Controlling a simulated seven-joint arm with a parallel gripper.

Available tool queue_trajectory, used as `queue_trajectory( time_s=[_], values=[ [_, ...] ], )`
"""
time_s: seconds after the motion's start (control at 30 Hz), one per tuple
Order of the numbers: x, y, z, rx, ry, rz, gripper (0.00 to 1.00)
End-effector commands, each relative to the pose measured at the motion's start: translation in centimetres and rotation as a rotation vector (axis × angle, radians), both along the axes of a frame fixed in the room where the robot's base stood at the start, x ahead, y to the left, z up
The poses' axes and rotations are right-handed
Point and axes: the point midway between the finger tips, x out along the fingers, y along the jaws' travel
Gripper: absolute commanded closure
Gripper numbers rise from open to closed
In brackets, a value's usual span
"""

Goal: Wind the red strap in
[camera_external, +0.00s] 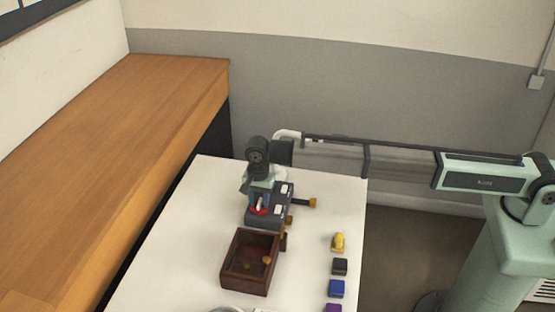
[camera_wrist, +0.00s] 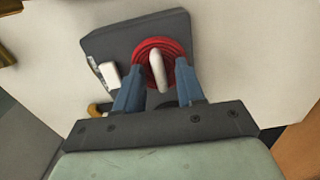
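A dark grey box-like device (camera_external: 283,205) stands on the white table and also shows in the wrist view (camera_wrist: 109,45). A red strap (camera_wrist: 143,50) lies coiled in rings on its face. A pale, finger-like peg or crank grip (camera_wrist: 157,72) stands up over the coil. My gripper (camera_wrist: 160,66) points down over the coil, its blue fingers on either side of the pale grip with gaps between. In the external view my gripper (camera_external: 260,203) is low over the device's left part and hides some of it. A little red shows beneath the fingers.
A dark wooden open box (camera_external: 231,262) stands in front of the device. A yellow piece (camera_external: 338,242), a black block (camera_external: 340,267), a blue block (camera_external: 336,288) and a purple block (camera_external: 333,308) line the right edge.

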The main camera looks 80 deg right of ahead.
Motion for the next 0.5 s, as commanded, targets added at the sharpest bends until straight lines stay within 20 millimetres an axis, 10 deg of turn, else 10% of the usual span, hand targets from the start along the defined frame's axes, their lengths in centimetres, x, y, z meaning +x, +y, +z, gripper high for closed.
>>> queue_trajectory(
  time_s=[0.5],
  values=[
    [0.0,0.0,3.6,0.001,-0.001,0.001,0.62]
  ],
)
